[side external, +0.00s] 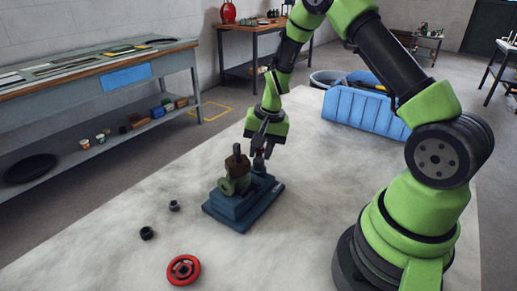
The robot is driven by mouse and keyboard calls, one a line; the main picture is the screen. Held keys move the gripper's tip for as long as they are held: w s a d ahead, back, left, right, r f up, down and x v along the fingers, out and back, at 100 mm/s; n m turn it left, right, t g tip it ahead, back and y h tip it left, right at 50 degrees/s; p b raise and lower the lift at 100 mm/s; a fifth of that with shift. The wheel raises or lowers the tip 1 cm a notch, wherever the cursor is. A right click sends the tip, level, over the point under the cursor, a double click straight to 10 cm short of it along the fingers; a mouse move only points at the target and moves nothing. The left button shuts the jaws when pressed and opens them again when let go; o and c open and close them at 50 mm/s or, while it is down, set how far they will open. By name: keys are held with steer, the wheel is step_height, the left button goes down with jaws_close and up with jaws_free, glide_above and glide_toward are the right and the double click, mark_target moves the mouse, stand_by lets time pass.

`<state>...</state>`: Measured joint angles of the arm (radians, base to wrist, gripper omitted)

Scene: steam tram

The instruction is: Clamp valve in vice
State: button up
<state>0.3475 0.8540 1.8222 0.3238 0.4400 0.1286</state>
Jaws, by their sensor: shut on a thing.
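The valve (237,166) is a brownish body with a dark upright stem on top and a greenish round flange at its lower left. It stands upright at the blue vice (229,214), which rests on the pale worktable. I cannot tell whether the vice jaws touch it. My gripper (261,160) points down over the rear right part of the vice, just right of the valve body. Its dark fingers are shut, apparently on the right end of the valve. The fingers hide the exact contact.
A red handwheel (183,269) lies at the table's front. Two small dark ring-like parts, one nearer (147,233) and one farther (174,206), lie left of the vice. A blue crate (364,104) stands at the back right. The table's front left is otherwise clear.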

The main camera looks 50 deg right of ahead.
steer(key=shift+s+d+m+h, duration=0.1)
steer(key=shift+s+m+h, duration=0.1)
steer(key=shift+m, duration=0.6)
steer(key=shift+s+d+m+h, duration=0.1)
steer(key=shift+s+m, duration=0.1)
steer(key=shift+m, duration=0.6)
steer(key=o, duration=0.7)
steer(key=shift+o, duration=0.2)
step_height(320, 180, up, 10)
steer(key=s, duration=0.2)
steer(key=shift+d, duration=0.2)
steer(key=shift+d+f, duration=0.1)
steer(key=shift+f, duration=0.05)
